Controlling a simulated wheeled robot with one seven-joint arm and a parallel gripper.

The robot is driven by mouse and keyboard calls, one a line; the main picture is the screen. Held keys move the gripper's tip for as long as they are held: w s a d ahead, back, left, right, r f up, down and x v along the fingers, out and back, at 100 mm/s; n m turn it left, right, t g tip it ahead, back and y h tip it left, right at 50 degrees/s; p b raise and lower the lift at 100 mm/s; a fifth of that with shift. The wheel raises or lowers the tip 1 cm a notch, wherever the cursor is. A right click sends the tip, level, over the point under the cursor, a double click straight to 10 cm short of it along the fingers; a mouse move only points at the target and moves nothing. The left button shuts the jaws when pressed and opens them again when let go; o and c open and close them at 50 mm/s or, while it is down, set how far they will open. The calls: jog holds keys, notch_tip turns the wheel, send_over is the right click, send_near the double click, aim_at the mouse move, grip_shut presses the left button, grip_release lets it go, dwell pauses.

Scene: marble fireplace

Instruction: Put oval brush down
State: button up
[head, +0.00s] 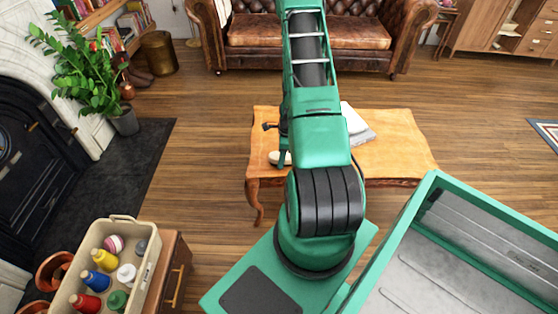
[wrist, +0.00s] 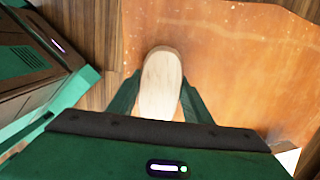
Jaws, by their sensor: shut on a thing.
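The oval brush (wrist: 161,80) is pale, with a smooth rounded wooden back, and it shows in the wrist view between the two fingers. My gripper (wrist: 160,92) is shut on it, one finger on each side. In the head view the brush (head: 280,158) shows as a pale oval at the left part of the wooden table (head: 398,150), partly hidden by my arm. The brush is over the tabletop near its front-left edge. I cannot tell whether it touches the wood.
A white and grey item (head: 356,125) lies on the table behind my arm. A beige caddy (head: 68,287) with several colored bottles stands at lower left. A leather sofa (head: 305,35) is behind the table. The tabletop's right side is clear.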

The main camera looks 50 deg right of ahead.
jog(key=shift+f, duration=0.6)
jog(key=o, duration=1.4)
jog(key=shift+f, duration=0.1)
